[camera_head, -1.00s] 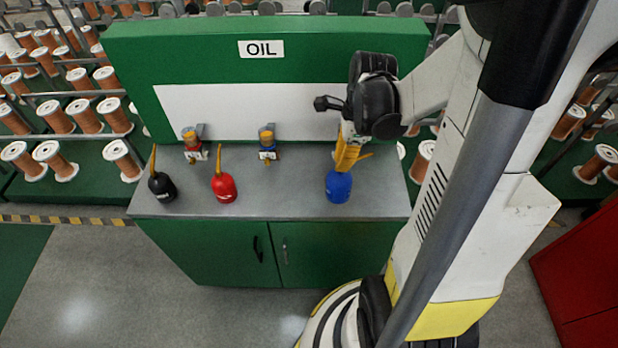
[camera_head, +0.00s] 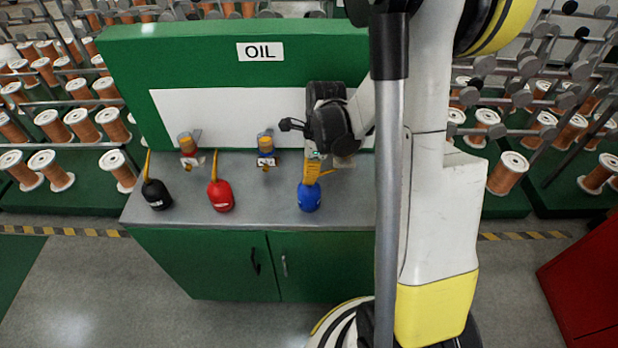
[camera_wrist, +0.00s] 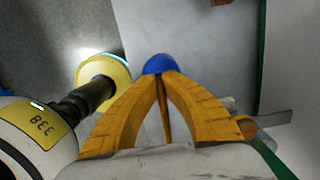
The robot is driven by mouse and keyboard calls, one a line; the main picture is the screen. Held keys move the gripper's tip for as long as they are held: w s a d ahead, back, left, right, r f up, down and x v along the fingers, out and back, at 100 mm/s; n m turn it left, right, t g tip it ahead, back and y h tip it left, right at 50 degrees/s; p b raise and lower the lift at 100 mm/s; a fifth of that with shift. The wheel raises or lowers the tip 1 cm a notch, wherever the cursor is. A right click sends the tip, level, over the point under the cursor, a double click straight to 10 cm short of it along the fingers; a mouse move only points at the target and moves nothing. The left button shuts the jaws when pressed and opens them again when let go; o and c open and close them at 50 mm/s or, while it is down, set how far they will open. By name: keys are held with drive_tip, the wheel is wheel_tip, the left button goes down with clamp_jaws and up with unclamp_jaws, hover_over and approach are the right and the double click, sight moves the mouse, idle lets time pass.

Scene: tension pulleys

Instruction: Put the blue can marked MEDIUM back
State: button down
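The blue can (camera_head: 309,198) is at the right part of the grey counter (camera_head: 262,208), below my gripper (camera_head: 312,176). I cannot read its marking, and I cannot tell whether its base touches the counter. In the wrist view the can's blue top (camera_wrist: 159,63) shows at the meeting tips of my two yellow fingers (camera_wrist: 160,74). A thin brownish spout runs between the fingers. My gripper is shut on the can from above.
A red can (camera_head: 221,196) and a black can (camera_head: 156,195) stand to the left on the counter. Two small taps, one left (camera_head: 188,150) and one centre (camera_head: 266,150), project from the white panel (camera_head: 230,115) under the OIL sign (camera_head: 260,52). Counter room shows between the red and blue cans.

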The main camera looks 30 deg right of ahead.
drive_tip(key=shift+r, duration=0.1)
drive_tip(key=c, duration=1.6)
unclamp_jaws()
wheel_tip(320, 180, up, 12)
drive_tip(key=s+d+p, duration=0.1)
drive_tip(key=p, duration=0.3)
drive_tip(key=s+a+r+n+t, duration=0.2)
drive_tip(key=s+a+r+n, duration=0.1)
drive_tip(key=n, duration=0.5)
drive_tip(key=s+a+r+n+t+h, duration=0.1)
drive_tip(key=s+a+r+n+t, duration=0.1)
drive_tip(key=a+n, duration=0.4)
drive_tip(key=s+a+r+n+t, duration=0.2)
drive_tip(key=s+a+r+n, duration=0.3)
drive_tip(key=n, duration=0.5)
drive_tip(key=shift+a+r+n, duration=0.25)
drive_tip(key=shift+r+n, duration=0.05)
drive_tip(key=shift+n, duration=0.1)
